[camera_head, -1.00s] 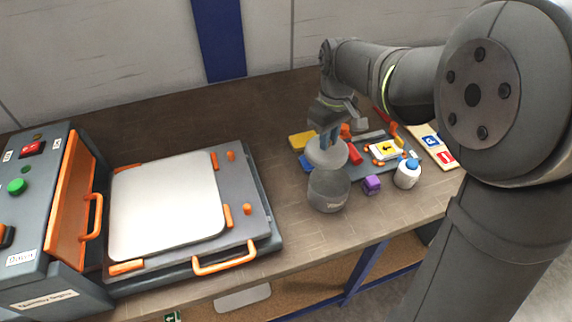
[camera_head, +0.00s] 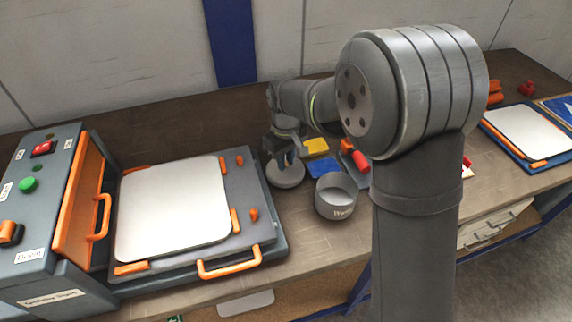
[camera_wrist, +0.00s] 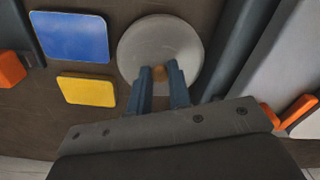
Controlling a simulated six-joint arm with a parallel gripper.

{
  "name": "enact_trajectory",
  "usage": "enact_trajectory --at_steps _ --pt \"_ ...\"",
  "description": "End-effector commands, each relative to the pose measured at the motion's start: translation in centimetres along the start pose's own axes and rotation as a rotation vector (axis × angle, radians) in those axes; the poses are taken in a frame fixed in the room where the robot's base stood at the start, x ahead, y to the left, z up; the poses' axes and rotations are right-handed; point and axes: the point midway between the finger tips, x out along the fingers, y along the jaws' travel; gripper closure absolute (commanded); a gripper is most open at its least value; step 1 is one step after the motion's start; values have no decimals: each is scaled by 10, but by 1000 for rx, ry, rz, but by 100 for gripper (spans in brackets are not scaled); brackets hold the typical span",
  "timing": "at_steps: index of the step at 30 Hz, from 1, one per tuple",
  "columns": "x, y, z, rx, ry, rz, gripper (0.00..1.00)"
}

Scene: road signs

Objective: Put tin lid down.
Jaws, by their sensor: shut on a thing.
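The tin lid (camera_head: 287,176) is a round grey disc with a small knob, which shows as a tan spot between my fingertips in the wrist view. My gripper (camera_head: 286,158) points down and is shut on the lid's knob; it also shows in the wrist view (camera_wrist: 160,76). The lid is left of the open grey tin (camera_head: 337,197), close to the brown bench top. I cannot tell whether it touches the bench. The tin stands upright and uncovered, with a label on its front.
A blue plate (camera_head: 323,168) and a yellow plate (camera_head: 316,147) lie right of the lid. The press bed with a white plate (camera_head: 172,208) is just left of it, with orange handles.

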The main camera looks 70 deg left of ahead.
Motion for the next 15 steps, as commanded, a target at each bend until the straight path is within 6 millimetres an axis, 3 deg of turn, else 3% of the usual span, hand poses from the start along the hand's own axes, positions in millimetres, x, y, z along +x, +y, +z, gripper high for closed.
enact_trajectory --at_steps 4,15 --pt "22 0 1 0 -3 -1 100" --pt "26 0 1 0 -1 0 100"
